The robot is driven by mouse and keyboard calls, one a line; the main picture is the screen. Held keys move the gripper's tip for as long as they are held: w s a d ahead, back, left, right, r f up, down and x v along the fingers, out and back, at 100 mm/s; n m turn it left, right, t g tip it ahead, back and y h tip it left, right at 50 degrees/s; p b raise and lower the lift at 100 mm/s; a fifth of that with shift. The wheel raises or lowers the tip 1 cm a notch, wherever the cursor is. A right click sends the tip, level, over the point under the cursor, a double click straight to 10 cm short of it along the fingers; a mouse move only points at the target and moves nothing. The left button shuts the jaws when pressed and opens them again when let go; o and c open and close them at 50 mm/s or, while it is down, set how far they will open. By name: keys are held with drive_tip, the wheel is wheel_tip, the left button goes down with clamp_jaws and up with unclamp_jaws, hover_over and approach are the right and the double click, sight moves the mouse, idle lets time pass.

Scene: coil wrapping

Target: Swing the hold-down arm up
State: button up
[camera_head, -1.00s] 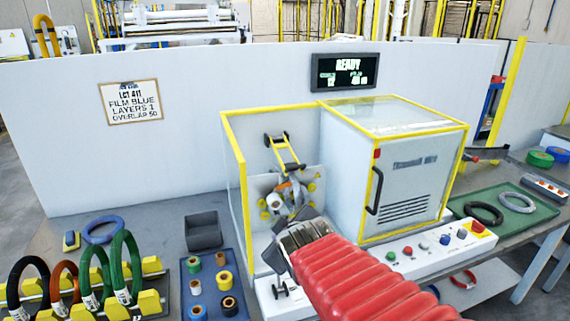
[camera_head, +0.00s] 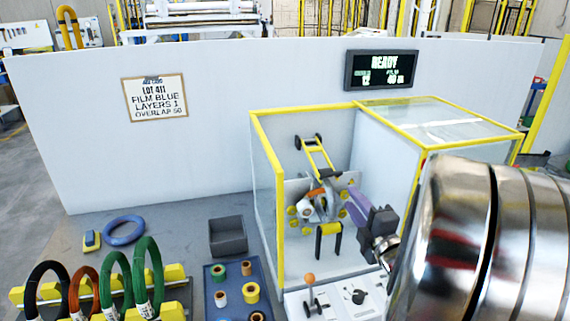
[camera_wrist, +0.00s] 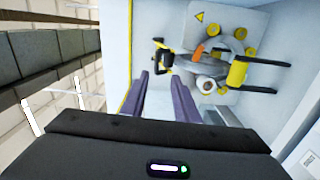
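Inside the yellow-framed wrapping cell, a yellow arm with black ends (camera_head: 315,157) stands raised and tilted at the back panel. Below it, a yellow bar with two black prongs (camera_head: 328,237) juts out; it also shows in the wrist view (camera_wrist: 240,72). I cannot tell for sure which of them is the hold-down arm. Between them is a grey ring with an orange part (camera_head: 318,193) and a white roll (camera_wrist: 206,85). My gripper (camera_head: 352,203) is in the cell, right of the ring. Its purple fingers (camera_wrist: 162,78) are apart with nothing between them.
A lever with an orange knob (camera_head: 310,279) is in front. A grey bin (camera_head: 228,237) and a blue tray of rolls (camera_head: 236,270) are left of the cell.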

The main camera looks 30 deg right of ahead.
sight(334, 174)
drive_tip(key=shift+d+n, duration=0.1)
drive_tip(key=shift+n, duration=0.3)
drive_tip(key=shift+s+r, duration=0.1)
drive_tip(key=x, duration=1.3)
drive_tip(key=shift+w+r, duration=0.2)
drive_tip(key=shift+w, duration=0.25)
clamp_jaws()
drive_tip(key=shift+f, duration=0.1)
